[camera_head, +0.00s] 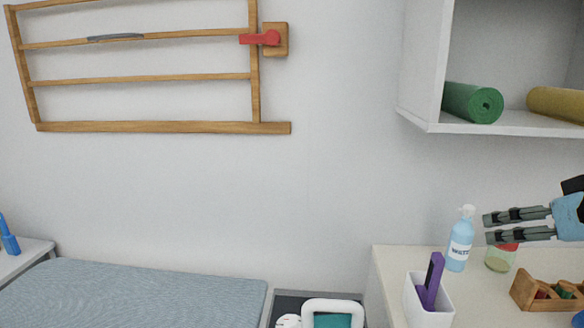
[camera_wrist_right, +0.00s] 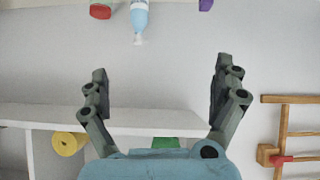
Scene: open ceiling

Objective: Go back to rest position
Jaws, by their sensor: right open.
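My right gripper (camera_head: 487,228) comes in from the right edge in the head view, above the right-hand counter. Its two dark fingers point left and are parted, with nothing between them. In the right wrist view the same gripper (camera_wrist_right: 160,70) has its fingers spread wide and empty, with pale wall behind. In the head view its fingers overlap the red-lidded jar (camera_head: 500,258); the gap in depth cannot be told. My left gripper is not in view.
On the counter (camera_head: 388,272) are a blue bottle (camera_head: 460,240), a white holder (camera_head: 429,302) with a purple item, and a wooden box (camera_head: 540,290). A shelf (camera_head: 500,124) holding green (camera_head: 470,102) and yellow (camera_head: 558,104) rolls hangs above. A wooden wall rack (camera_head: 150,127) is upper left.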

